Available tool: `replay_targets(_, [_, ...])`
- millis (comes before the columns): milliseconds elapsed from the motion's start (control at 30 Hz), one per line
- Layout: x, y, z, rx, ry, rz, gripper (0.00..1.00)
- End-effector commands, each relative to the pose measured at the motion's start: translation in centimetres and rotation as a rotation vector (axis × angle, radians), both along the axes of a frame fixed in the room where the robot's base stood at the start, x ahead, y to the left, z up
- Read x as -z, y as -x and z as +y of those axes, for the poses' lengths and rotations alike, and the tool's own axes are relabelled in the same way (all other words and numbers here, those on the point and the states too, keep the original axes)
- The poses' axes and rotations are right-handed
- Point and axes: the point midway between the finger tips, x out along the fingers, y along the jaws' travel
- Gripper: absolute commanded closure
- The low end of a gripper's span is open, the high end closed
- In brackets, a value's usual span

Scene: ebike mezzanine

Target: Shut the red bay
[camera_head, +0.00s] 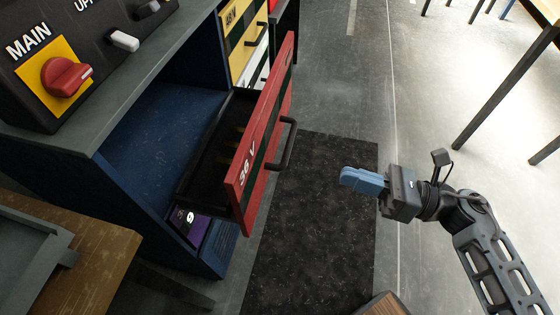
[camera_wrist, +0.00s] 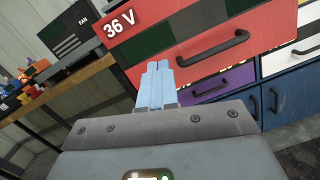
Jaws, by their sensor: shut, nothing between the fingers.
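The red bay (camera_head: 262,140) is a drawer with a red front marked "36 V", a dark band and a black bar handle (camera_head: 286,146). It is pulled out of the blue cabinet (camera_head: 155,140), and its dark inside shows in the head view. In the wrist view the red front (camera_wrist: 160,45) fills the upper middle, with its handle (camera_wrist: 212,48) to the right of my fingers. My gripper (camera_head: 345,178) has light blue fingers, shut together and empty. It is to the right of the handle, apart from it, pointing toward the drawer front. The fingertips (camera_wrist: 158,68) overlap the red front's lower part in the wrist view.
A yellow drawer (camera_head: 243,35) is beyond the red one, and a purple drawer (camera_head: 188,222) is below. A red rotary switch (camera_head: 66,76) sits on the panel above. A wooden bench (camera_head: 85,250) stands at lower left. The dark mat (camera_head: 315,230) is clear.

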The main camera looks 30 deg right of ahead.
Motion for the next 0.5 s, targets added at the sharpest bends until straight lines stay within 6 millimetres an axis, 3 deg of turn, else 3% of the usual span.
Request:
replay_targets(200, [2.5, -2.3, -1.1, -0.049, 0.245, -0.112, 1.0])
replay_targets(500, [2.4, -4.3, 0.7, -0.057, 0.271, -0.124, 1.0])
